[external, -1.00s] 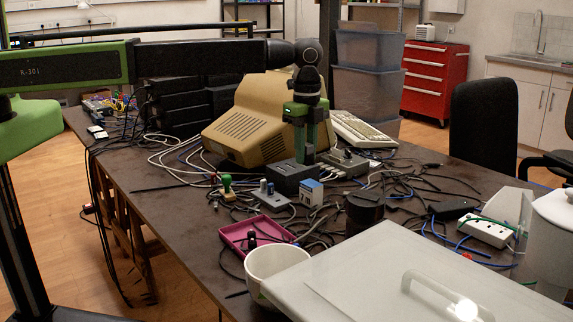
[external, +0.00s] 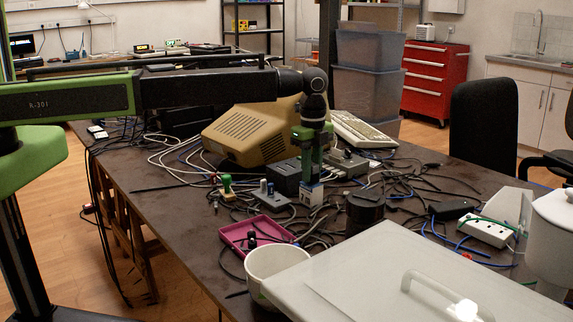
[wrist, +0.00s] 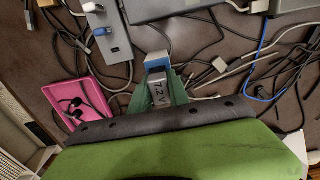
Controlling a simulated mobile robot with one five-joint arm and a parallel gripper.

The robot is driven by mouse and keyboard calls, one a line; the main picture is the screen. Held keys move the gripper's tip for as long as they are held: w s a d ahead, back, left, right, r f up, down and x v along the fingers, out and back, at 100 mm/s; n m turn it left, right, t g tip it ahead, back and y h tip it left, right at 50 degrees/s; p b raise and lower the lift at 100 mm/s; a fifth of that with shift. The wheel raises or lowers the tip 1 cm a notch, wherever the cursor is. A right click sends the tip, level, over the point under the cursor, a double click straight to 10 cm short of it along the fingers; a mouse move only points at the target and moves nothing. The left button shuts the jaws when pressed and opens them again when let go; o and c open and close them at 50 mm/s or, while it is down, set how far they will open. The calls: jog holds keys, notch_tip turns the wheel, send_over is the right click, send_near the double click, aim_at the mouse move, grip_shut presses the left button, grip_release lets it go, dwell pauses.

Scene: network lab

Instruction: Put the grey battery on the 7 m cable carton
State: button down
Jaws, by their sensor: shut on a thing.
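The grey battery (external: 311,196), a small upright block with a blue band, stands among cables near the middle of the table. In the wrist view it (wrist: 157,64) shows its blue end and a "7.2 V" label. My gripper (external: 311,178) points straight down on its top and is shut on it. In the wrist view my green fingers (wrist: 158,90) lie on both sides of it. The battery looks to be still at table level; I cannot tell whether it touches the table. I cannot make out the 7 m cable carton in either view.
A pink tray (external: 236,233) and a white pot (external: 249,265) stand in front. A grey switch plate (external: 268,197) is at the left, a dark box (external: 286,178) behind, a black cylinder (external: 365,212) at the right. Loose cables surround the battery. The table's left part is clear.

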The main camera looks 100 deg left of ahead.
jog(key=shift+f, duration=0.15)
jog(key=c, duration=1.3)
grip_release()
jog(key=shift+o, duration=0.2)
notch_tip(320, 180, up, 12)
jog(key=p, duration=1.2)
jog(key=shift+r, duration=0.2)
